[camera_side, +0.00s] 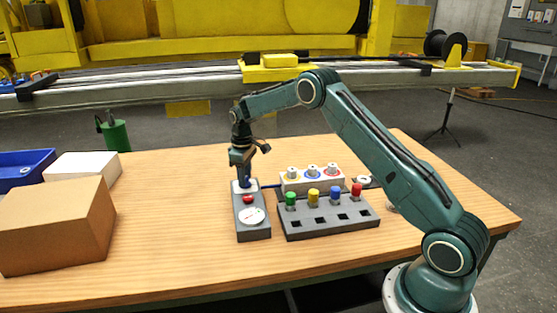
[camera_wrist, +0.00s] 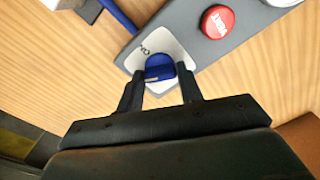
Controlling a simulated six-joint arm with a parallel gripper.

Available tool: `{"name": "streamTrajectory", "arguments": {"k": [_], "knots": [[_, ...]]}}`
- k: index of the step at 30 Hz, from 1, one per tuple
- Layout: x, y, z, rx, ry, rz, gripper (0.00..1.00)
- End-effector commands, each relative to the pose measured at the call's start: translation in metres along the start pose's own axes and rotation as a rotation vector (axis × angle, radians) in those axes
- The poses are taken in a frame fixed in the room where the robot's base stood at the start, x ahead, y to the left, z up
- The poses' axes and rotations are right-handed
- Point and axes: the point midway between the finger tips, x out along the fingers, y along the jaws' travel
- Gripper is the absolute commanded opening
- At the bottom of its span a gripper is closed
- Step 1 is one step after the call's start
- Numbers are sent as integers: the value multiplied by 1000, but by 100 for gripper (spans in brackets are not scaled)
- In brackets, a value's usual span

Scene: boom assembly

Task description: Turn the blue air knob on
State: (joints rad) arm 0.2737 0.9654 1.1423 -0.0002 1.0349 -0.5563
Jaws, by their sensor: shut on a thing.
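The blue air knob (camera_wrist: 159,68) sits on a white label plate at the end of a grey control box. In the wrist view it stands between the two black fingers of my gripper (camera_wrist: 160,88), which are shut on it. In the side view my gripper (camera_side: 243,178) points straight down over the far end of the grey control box (camera_side: 252,228), and the fingers hide most of the knob. The label's lettering is partly hidden, so the knob's setting is not clear.
The same box carries a red vent button (camera_side: 248,199) and a round white gauge (camera_side: 252,215). To its right are a grey rack (camera_side: 330,222) with coloured pegs and a white block (camera_side: 310,184) with ringed ports. A cardboard box (camera_side: 55,228) stands at the left.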

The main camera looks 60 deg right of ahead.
Motion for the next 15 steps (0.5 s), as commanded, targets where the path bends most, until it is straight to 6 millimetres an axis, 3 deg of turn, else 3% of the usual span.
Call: {"name": "streamTrajectory", "arguments": {"k": [15], "knots": [[-1,0,-1,488,3,1,14]]}}
